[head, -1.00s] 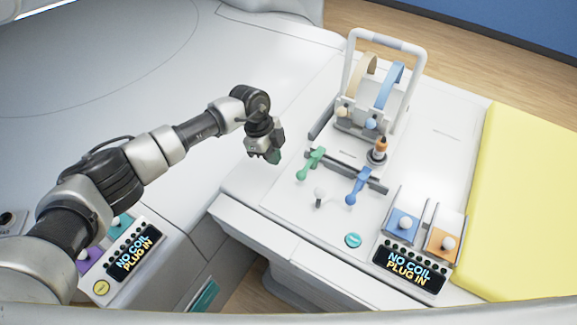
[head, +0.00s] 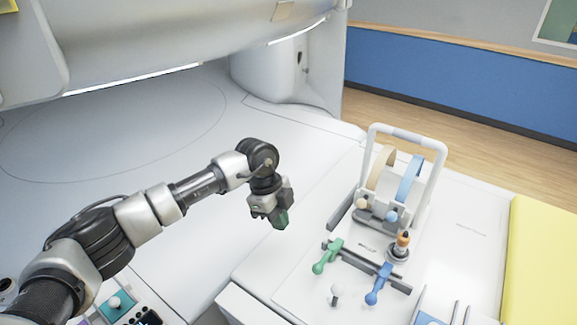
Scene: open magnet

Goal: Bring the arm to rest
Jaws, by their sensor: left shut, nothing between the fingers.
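My left arm comes in from the left and reaches over the white surface. My left gripper (head: 280,217) is at its end, pointing down, shut and empty. It hangs to the left of the green lever (head: 327,256) and appears apart from it. My right gripper is not in view.
Right of my gripper is a white console with a blue lever (head: 378,285), an orange-tipped knob (head: 403,242) and a white frame (head: 436,185) holding a beige and a blue band. A yellow pad (head: 540,260) lies at far right. A large white housing (head: 190,40) overhangs the back.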

